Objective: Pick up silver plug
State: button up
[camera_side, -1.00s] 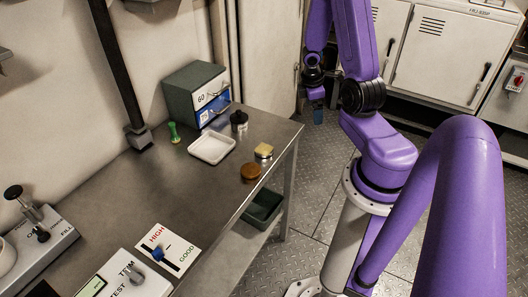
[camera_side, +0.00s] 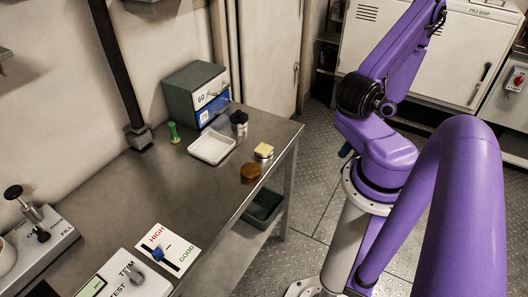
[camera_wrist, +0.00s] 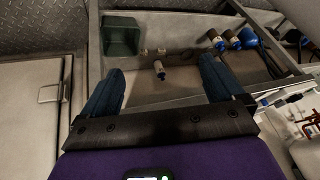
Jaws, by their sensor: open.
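In the wrist view my gripper (camera_wrist: 161,66) is open, its two blue fingers spread wide with nothing held between them. A small pale, metallic-looking fitting (camera_wrist: 159,70) shows in the gap between the fingertips, on the floor of a grey metal frame (camera_wrist: 178,92). It may be the silver plug, but it is too small to tell for sure. The fingers look to be above it and apart from it; the height is not clear. In the side view my gripper is mostly hidden behind my arm, and no silver plug can be made out.
A green bin (camera_wrist: 122,36) lies left of the fitting. Several dark and blue-ended fittings (camera_wrist: 230,38) lie to the right, with pipes beyond. In the side view, a bench (camera_side: 150,190) holds a white tray (camera_side: 212,160), a drawer box (camera_side: 190,85) and small items.

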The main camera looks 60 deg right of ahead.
jog(key=w+a+m+t, duration=0.2)
jog(key=a+t, duration=0.3)
jog(key=a, duration=0.1)
jog(key=m+t+h, duration=0.2)
jog(key=t+h, duration=0.2)
jog(key=t, duration=0.2)
send_near(265, 149)
jog(key=shift+x, duration=4.3)
jog(key=shift+a, duration=0.1)
